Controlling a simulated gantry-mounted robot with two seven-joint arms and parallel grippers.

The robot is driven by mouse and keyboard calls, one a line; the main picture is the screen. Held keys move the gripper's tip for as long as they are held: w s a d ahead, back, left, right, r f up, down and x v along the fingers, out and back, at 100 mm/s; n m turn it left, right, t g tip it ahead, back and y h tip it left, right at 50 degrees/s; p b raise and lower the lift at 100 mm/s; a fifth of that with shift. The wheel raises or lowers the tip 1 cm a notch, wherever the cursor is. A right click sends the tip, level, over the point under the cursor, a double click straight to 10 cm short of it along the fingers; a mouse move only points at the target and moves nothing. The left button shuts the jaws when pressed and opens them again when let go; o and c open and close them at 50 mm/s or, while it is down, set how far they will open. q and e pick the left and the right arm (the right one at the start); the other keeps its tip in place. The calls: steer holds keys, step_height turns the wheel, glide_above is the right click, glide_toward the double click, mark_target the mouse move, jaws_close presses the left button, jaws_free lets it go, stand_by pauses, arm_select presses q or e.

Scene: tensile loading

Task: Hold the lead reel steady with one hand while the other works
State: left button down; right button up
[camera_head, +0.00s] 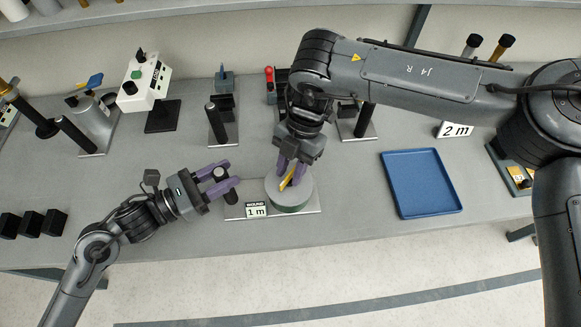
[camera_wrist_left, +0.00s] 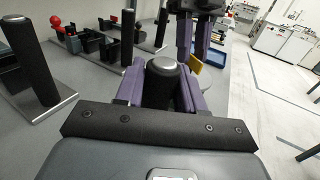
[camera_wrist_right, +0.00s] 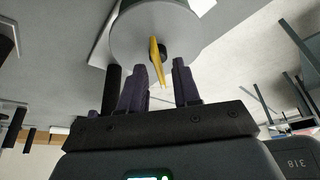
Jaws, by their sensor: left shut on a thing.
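The lead reel appears as a grey round drum (camera_head: 291,196) with a green lower edge, on a flat plate (camera_head: 239,212) labelled "1 m". A yellow bar (camera_wrist_right: 157,60) stands out from the middle of the drum's face. A black post with a silver top (camera_wrist_left: 162,67) rises at the left of the same plate. My left gripper (camera_head: 222,181) is shut on this post, one purple finger on each side. My right gripper (camera_head: 289,172) is over the drum. In the right wrist view its fingers (camera_wrist_right: 160,85) are apart, with the yellow bar between them and clear space on both sides.
A blue tray (camera_head: 422,183) lies right of the reel, with a "2 m" sign (camera_head: 455,130) behind it. Posts on stands (camera_head: 217,125) and a white box (camera_head: 145,82) stand behind. Black blocks (camera_head: 33,223) sit at the left. The bench's front edge is close.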

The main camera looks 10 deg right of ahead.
steer(key=shift+f, duration=0.1)
steer(key=shift+c, duration=0.5)
jaws_close()
steer(key=shift+s, duration=0.1)
steer(key=m+t+y, duration=0.1)
steer(key=m, duration=0.3)
steer(key=shift+s+m, duration=0.1)
steer(key=shift+m, duration=0.3)
steer(key=m+t, duration=0.2)
steer(key=m, duration=0.2)
steer(key=shift+s+d, duration=0.1)
steer(key=shift+s, duration=0.05)
steer(key=m+t, duration=0.1)
steer(key=m, duration=0.2)
steer(key=m+t, duration=0.1)
steer(key=m, duration=0.2)
steer(key=shift+s+m+t, duration=0.1)
steer(key=shift+m+t, duration=0.2)
steer(key=shift+m, duration=0.1)
steer(key=m, duration=0.3)
steer(key=m+t+h, duration=0.1)
steer(key=m, duration=0.1)
steer(key=shift+s+m+t+h, duration=0.1)
steer(key=shift+m+t+h, duration=0.2)
steer(key=shift+m, duration=0.1)
